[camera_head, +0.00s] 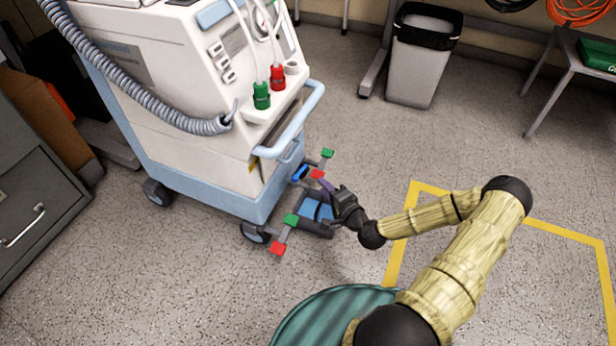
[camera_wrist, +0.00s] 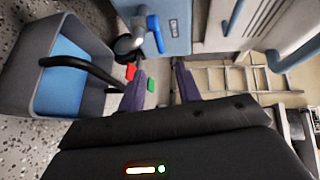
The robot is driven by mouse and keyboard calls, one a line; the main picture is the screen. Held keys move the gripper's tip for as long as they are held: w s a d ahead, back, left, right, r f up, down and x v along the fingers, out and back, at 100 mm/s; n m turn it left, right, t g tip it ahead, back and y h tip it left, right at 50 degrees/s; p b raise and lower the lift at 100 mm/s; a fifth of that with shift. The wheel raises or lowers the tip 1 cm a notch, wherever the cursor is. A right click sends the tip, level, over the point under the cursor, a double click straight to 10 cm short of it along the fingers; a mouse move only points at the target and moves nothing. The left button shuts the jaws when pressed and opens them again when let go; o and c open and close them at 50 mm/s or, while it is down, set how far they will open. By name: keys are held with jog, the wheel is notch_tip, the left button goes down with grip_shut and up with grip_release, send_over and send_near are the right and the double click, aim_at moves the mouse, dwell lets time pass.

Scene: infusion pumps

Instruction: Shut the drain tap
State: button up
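In the head view the blue lever (camera_head: 300,173) shows at the machine's lower front. My gripper (camera_head: 329,186) is low in front of the machine, near the tap. In the wrist view its two purple fingers (camera_wrist: 161,84) are apart with nothing between them. The lever lies beyond the fingertips, apart from them. Whether the tap passes liquid cannot be told.
A grey bucket (camera_wrist: 24,90) with blue inside and a black handle stands left of my fingers in the wrist view. Red (camera_head: 278,249) and green (camera_head: 327,153) blocks sit low by the machine. A bin (camera_head: 418,75) stands behind.

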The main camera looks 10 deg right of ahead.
aim_at(300, 172)
jog(key=b+x, duration=0.5)
jog(key=x, duration=0.5)
jog(key=shift+a, duration=0.1)
grip_shut()
